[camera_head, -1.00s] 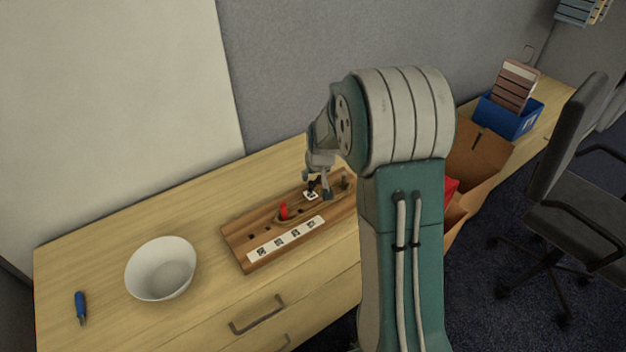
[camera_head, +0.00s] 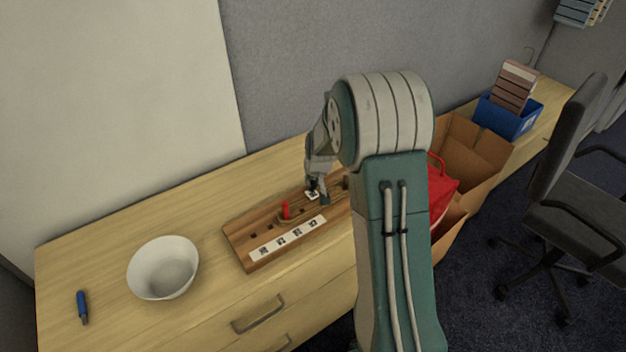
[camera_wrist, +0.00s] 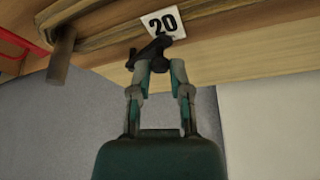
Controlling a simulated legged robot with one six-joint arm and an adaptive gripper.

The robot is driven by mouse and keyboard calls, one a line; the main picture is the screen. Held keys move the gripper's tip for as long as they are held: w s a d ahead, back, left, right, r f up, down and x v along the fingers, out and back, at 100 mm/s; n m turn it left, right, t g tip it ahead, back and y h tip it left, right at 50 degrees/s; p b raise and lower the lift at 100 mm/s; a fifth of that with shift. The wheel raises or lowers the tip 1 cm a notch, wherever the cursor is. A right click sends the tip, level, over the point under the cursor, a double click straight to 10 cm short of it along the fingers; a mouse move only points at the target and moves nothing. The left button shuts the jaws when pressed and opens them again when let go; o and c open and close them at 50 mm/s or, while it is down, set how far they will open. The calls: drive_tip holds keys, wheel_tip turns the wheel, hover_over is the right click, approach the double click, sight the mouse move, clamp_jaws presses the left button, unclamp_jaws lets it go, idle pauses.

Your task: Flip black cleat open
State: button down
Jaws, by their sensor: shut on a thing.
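A wooden board (camera_head: 238,237) lies on the table with a row of black-and-white tags, a red upright piece (camera_head: 286,210) and dark holes. The black cleat (camera_wrist: 153,48) shows in the wrist view beside a white tag marked 20 (camera_wrist: 163,23). My gripper (camera_wrist: 159,66) is shut on the cleat, with a fingertip on each side of its round part. In the head view my gripper (camera_head: 319,199) is low over the right part of the board and mostly hides the cleat. A brown peg (camera_wrist: 62,56) stands left of the cleat in the wrist view.
A white bowl (camera_head: 163,268) and a blue-handled tool (camera_head: 82,306) are on the table to the left. A cardboard box (camera_head: 468,160) with a red item (camera_head: 440,190) is right of my arm, near a blue bin (camera_head: 508,117). An office chair (camera_head: 568,135) stands right.

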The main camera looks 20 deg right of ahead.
drive_tip(key=shift+a+f, duration=0.1)
drive_tip(key=shift+a, duration=0.05)
drive_tip(key=shift+w+a+f+m+h, duration=0.15)
drive_tip(key=shift+w+m+h, duration=0.1)
drive_tip(key=shift+m, duration=0.3)
drive_tip(key=shift+w+a+r+m+h, duration=0.15)
drive_tip(key=shift+m+h, duration=0.1)
drive_tip(key=shift+m, duration=0.3)
drive_tip(key=shift+w+a+f+m+g+h, duration=0.15)
drive_tip(key=shift+w+m+g+h, duration=0.15)
drive_tip(key=shift+m, duration=0.5)
drive_tip(key=shift+w+a+m+g+h, duration=0.1)
drive_tip(key=shift+w+m+g+h, duration=0.15)
drive_tip(key=shift+m, duration=0.55)
drive_tip(key=c, duration=0.6)
unclamp_jaws()
drive_tip(key=shift+w+a, duration=0.1)
drive_tip(key=shift+r, duration=0.25)
